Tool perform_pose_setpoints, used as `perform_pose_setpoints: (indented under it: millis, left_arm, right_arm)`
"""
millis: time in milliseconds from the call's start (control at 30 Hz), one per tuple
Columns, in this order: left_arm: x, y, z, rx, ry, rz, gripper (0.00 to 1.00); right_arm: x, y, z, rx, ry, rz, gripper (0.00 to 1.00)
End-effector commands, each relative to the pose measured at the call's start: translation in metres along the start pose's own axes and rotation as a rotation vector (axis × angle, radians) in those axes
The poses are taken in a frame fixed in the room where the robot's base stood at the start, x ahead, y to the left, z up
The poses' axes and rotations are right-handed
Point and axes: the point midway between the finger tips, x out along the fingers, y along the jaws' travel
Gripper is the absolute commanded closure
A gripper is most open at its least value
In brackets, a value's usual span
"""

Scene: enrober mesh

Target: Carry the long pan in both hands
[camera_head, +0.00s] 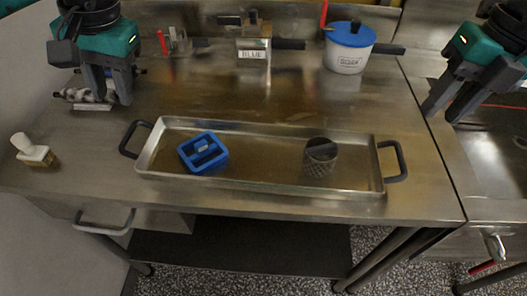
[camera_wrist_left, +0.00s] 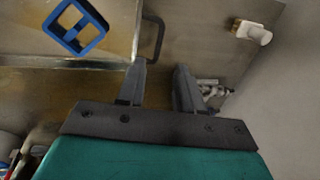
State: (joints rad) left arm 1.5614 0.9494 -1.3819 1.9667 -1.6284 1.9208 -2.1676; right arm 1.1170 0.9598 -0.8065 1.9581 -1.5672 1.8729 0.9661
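The long pan (camera_head: 262,181) is a shallow metal tray lying on the steel table, with a dark loop handle at each end, left (camera_head: 131,139) and right (camera_head: 399,161). A blue square frame (camera_head: 203,152) and a dark mesh cup (camera_head: 320,158) stand in it. My left gripper (camera_head: 110,98) is above the table, behind and left of the left handle, open and empty. In the left wrist view its fingers (camera_wrist_left: 158,72) are apart, and the pan's left handle (camera_wrist_left: 153,38) shows beyond them. My right gripper (camera_head: 440,115) is open and empty, behind and right of the right handle.
A white pot with a blue lid (camera_head: 348,47) and a labelled block (camera_head: 253,50) stand at the back. A white-handled brush (camera_head: 35,151) is at the left edge. A metal object (camera_head: 88,95) lies below my left gripper.

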Motion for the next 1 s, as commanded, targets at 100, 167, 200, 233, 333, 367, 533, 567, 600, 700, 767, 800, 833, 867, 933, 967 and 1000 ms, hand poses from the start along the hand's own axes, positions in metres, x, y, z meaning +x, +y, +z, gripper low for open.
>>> perform_pose_setpoints:
  millis: [100,167,200,233,333,367,533,567,600,700,767,800,833,867,933,967,1000]
  left_arm:
    - [0.003,0.001,0.0,-0.001,-0.001,0.002,0.64]
    - [0.008,0.001,0.0,-0.001,-0.003,0.001,0.64]
    - [0.012,0.001,0.0,0.0,-0.004,0.001,0.64]
    - [0.016,0.001,0.001,0.0,-0.004,0.002,0.64]
    - [0.034,0.001,0.001,-0.001,-0.006,0.002,0.64]
    - [0.039,0.0,0.001,-0.002,-0.006,0.002,0.64]
    - [0.073,0.001,0.001,-0.002,-0.005,0.003,0.64]
    - [0.079,0.001,0.001,-0.002,-0.005,0.002,0.64]
    - [0.086,0.001,0.001,-0.002,-0.005,0.003,0.64]
    - [0.103,0.001,0.001,-0.001,-0.005,0.002,0.64]
    - [0.111,0.001,0.001,-0.002,-0.004,0.003,0.64]
    - [0.115,0.001,0.0,-0.002,-0.003,0.003,0.64]
    - [0.118,0.001,0.0,-0.002,-0.002,0.003,0.64]
    - [0.12,0.001,0.0,-0.002,-0.002,0.004,0.64]
    - [0.125,0.001,0.0,-0.002,-0.002,0.004,0.64]
    - [0.127,0.001,0.0,-0.002,-0.002,0.004,0.64]
    - [0.128,0.001,0.0,-0.002,-0.001,0.004,0.64]
  right_arm:
    - [0.003,0.0,0.0,-0.001,0.002,0.001,0.66]
    - [0.008,0.001,0.0,-0.001,0.003,0.002,0.66]
    - [0.013,0.001,0.0,-0.002,0.004,0.003,0.66]
    - [0.017,0.001,-0.001,-0.002,0.005,0.003,0.66]
    - [0.034,0.001,-0.001,-0.001,0.007,0.003,0.66]
    - [0.04,0.001,-0.001,-0.001,0.007,0.002,0.66]
    - [0.074,0.001,-0.001,-0.002,0.006,0.003,0.66]
    - [0.08,0.001,-0.001,-0.002,0.006,0.003,0.66]
    - [0.087,0.001,-0.001,-0.002,0.006,0.004,0.66]
    - [0.103,0.001,-0.001,-0.002,0.004,0.004,0.66]
    - [0.111,0.001,-0.001,-0.002,0.004,0.004,0.66]
    - [0.116,0.001,-0.001,-0.002,0.004,0.004,0.66]
    - [0.119,0.001,-0.001,-0.001,0.003,0.004,0.66]
    - [0.121,0.001,0.0,-0.001,0.003,0.004,0.66]
    - [0.125,0.001,0.0,-0.002,0.002,0.004,0.66]
    - [0.127,0.001,0.0,-0.002,0.002,0.004,0.66]
    - [0.128,0.002,0.0,-0.002,0.001,0.005,0.66]
